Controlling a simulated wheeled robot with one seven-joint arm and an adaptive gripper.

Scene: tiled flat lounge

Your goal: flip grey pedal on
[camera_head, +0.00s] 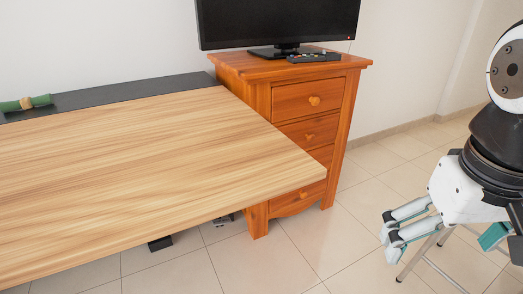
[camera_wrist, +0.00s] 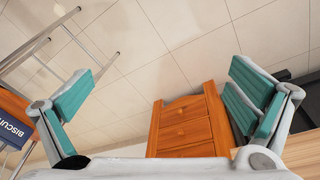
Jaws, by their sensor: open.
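My gripper (camera_head: 446,236) is at the right of the head view, in the air beside the drawer cabinet. It is open and empty, with its teal pads wide apart in the wrist view (camera_wrist: 160,95). A small grey item (camera_head: 222,220) lies on the floor under the table, near the cabinet. It may be the grey pedal, but it is too small and too covered by the table edge to tell. A small black block (camera_head: 160,243) is on the floor left of it. No pedal shows clearly in the wrist view.
The wooden table (camera_head: 170,150) fills the left. The orange drawer cabinet (camera_head: 310,125) stands by its right end and bears a monitor (camera_head: 280,22) and a remote (camera_head: 313,57). A metal-legged stool (camera_head: 430,262) stands below my gripper. Tiled floor (camera_head: 310,250) is free before the cabinet.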

